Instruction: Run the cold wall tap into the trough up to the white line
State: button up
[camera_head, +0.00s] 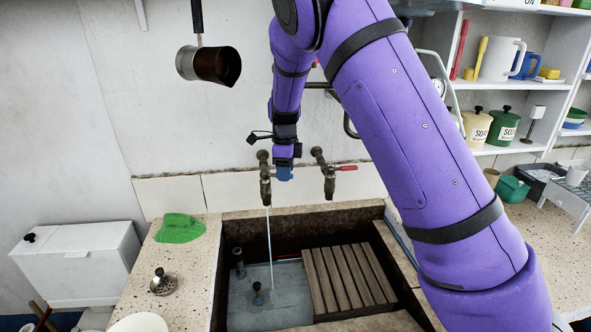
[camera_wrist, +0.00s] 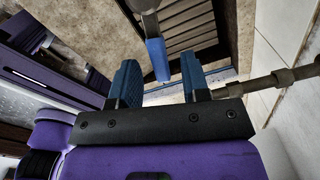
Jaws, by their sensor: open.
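Two brass wall taps stand above the stone trough (camera_head: 378,214). The left tap (camera_head: 265,183) runs a thin stream of water (camera_head: 269,235) into it; the right tap (camera_head: 329,180) has a red lever (camera_head: 346,168). My gripper (camera_head: 284,174) is at the left tap. In the wrist view my gripper (camera_wrist: 159,66) is open, and the left tap's blue lever (camera_wrist: 156,58) shows between its two blue fingers; I cannot tell whether they touch it. Pale water (camera_head: 285,285) covers the trough's visible floor. I cannot make out the white line.
A slatted wooden rack (camera_head: 348,280) fills the trough's right side. Two dark upright fittings (camera_head: 238,262) stand at its left. A green cloth (camera_head: 180,229) and a metal strainer (camera_head: 162,283) lie on the left ledge.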

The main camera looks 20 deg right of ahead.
jog(key=shift+w+f, duration=0.1)
grip_shut()
jog(key=shift+w+d+n, duration=0.15)
jog(key=shift+w+n, duration=0.3)
jog(key=shift+n, duration=0.35)
jog(key=shift+w+d+n, duration=0.15)
jog(key=shift+w+n, duration=0.25)
jog(key=shift+n, duration=0.4)
grip_release()
